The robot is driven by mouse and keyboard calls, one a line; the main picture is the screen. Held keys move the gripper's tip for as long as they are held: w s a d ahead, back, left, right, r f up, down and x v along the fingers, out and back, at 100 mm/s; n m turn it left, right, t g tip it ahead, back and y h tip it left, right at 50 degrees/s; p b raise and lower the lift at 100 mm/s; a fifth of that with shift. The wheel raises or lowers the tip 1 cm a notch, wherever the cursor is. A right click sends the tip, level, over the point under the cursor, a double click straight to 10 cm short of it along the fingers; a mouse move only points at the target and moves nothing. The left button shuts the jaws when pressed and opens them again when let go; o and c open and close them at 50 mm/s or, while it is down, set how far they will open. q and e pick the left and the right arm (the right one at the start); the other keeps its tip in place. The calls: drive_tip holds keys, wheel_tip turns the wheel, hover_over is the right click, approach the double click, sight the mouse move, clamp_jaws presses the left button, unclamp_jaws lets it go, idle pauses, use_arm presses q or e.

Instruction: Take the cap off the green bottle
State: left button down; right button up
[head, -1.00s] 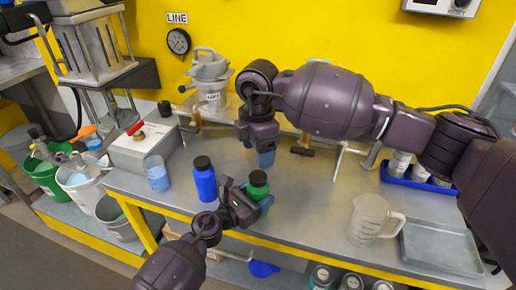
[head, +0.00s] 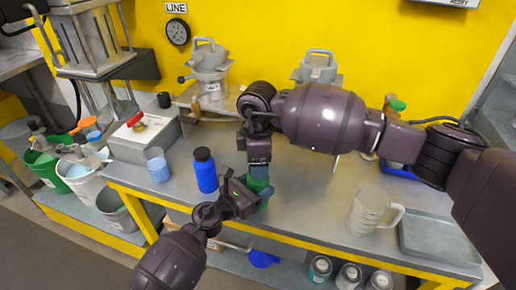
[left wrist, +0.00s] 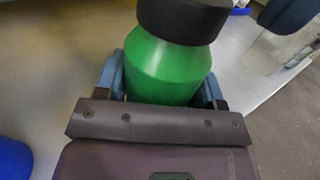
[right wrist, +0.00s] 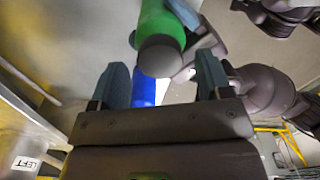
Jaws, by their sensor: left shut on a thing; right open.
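The green bottle (head: 259,188) stands near the bench's front edge, mostly hidden by my grippers in the head view. My left gripper (head: 250,190) is shut around its body. In the left wrist view the bottle's green body (left wrist: 166,68) sits between the fingers, with its dark cap (left wrist: 186,18) on top. My right gripper (head: 260,168) points down just above the bottle. It is open, and in the right wrist view the cap (right wrist: 161,56) shows between and beyond its fingers. I cannot tell whether either finger touches the cap.
A blue bottle (head: 204,171) with a dark cap stands just left of the green one. A beaker (head: 158,166) is further left. A clear jug (head: 370,211) and a grey tray (head: 438,243) lie to the right. The bench between bottle and jug is clear.

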drive_tip(key=shift+f, duration=0.85)
